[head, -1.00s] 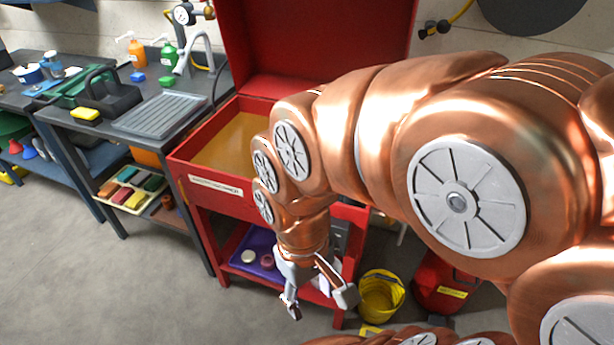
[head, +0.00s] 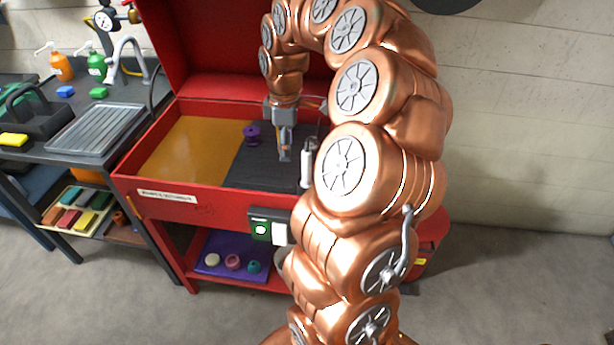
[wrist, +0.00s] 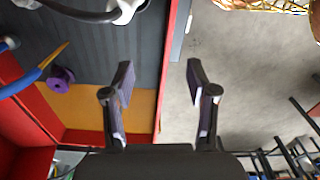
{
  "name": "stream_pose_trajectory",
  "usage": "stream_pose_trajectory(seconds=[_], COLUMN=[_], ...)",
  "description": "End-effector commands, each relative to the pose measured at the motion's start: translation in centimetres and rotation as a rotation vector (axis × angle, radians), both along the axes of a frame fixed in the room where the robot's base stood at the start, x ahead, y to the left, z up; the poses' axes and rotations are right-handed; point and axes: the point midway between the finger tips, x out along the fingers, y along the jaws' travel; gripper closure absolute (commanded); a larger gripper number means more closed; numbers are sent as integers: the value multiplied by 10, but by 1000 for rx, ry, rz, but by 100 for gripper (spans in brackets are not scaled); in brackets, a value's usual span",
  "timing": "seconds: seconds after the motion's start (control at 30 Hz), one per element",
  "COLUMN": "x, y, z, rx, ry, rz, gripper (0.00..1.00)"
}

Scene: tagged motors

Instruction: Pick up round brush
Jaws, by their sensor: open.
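My gripper (head: 285,158) is over the dark part of the red basin in the head view. In the wrist view its two fingers (wrist: 160,78) are apart with nothing between them. A small purple spool-shaped piece (head: 251,134) stands in the basin, left of my gripper, near where dark grey meets yellow. It also shows at the left of the wrist view (wrist: 61,79), near a blue tube-like thing with a yellow tip (wrist: 32,75). I cannot tell for sure which thing is the round brush. A white cylinder (head: 307,165) stands right of my gripper, partly hidden by my arm.
The red basin (head: 219,206) has raised walls and an open red lid (head: 225,88) behind. A purple tray (head: 212,268) with round pieces lies on its lower shelf. A dark bench with a grey ribbed tray (head: 95,131) and bottles stands at left. The floor in front is clear.

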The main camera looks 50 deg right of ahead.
Motion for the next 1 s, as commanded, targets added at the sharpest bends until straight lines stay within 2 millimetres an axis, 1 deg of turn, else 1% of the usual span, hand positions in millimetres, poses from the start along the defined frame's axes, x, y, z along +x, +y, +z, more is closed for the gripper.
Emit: stream_pose_trajectory(seconds=[0.03, 0.1, 0.2, 0.3, 0.6, 0.77, 0.87, 1.0], x=[0, -2, -5, -7, -8, -8, -7, -8], y=[-19, -39, -59, -67, -67, -66, -65, -62], z=[-6, -12, -16, -21, -46, -52, -60, -78], rx=[-2, -6, -15, -17, -15, -17, -17, -14], ry=[5, 8, 10, 14, 17, 17, 14, 18], rz=[1, 10, 16, 23, 25, 25, 24, 26], gripper=[42, 42, 42, 42, 42, 42, 42, 42])
